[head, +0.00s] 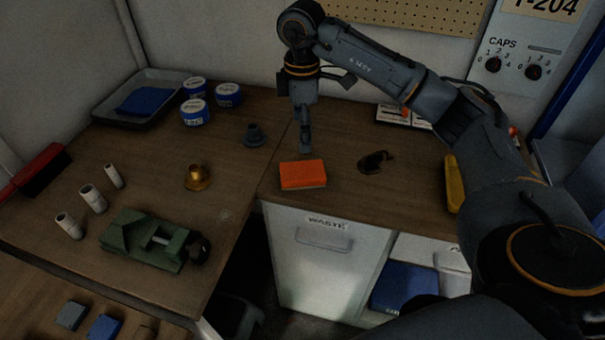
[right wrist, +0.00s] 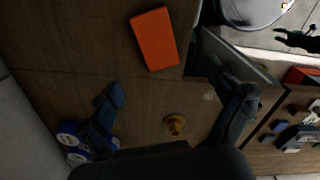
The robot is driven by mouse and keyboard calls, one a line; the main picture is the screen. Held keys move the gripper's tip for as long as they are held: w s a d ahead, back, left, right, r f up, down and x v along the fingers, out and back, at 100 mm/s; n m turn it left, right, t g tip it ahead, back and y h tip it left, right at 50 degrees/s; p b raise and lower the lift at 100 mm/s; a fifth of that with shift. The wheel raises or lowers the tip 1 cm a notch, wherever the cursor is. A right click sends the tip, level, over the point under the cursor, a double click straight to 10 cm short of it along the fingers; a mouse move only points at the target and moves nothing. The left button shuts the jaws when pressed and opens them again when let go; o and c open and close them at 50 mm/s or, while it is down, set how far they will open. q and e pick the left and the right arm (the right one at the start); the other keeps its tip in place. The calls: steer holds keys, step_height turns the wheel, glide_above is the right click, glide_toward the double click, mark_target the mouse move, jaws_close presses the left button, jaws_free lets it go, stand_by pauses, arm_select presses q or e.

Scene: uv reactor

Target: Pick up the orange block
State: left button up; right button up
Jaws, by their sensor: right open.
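The orange block (head: 303,174) lies flat on the brown worktop, close to its front edge above the waste cabinet. It also shows in the right wrist view (right wrist: 155,38), ahead of the fingertips and between their lines. My right gripper (head: 305,148) points down just behind and above the block in the head view. In the right wrist view its two fingers (right wrist: 176,93) are spread wide with nothing between them at the tips. The block is apart from the fingers as far as I can see. My left gripper is in neither view.
A brass fitting (head: 197,177), a grey fitting (head: 253,134) and a dark small part (head: 373,162) stand around the block. A green vise (head: 151,240), white tubes (head: 93,198), blue-white tins (head: 195,112) and a tray (head: 112,112) are left. A yellow object (head: 454,184) lies right.

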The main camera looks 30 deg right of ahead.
steer(key=p, duration=0.1)
glide_above(303, 170)
steer(key=f, duration=0.8)
steer(key=shift+s+a, duration=0.2)
steer(key=shift+a, duration=0.05)
steer(key=shift+f+p, duration=0.5)
steer(key=shift+f, duration=0.05)
steer(key=f, duration=0.2)
steer(key=f+p, duration=0.1)
steer(key=shift+w+d+f, duration=0.2)
steer(key=shift+f, duration=0.55)
steer(key=shift+c, duration=0.5)
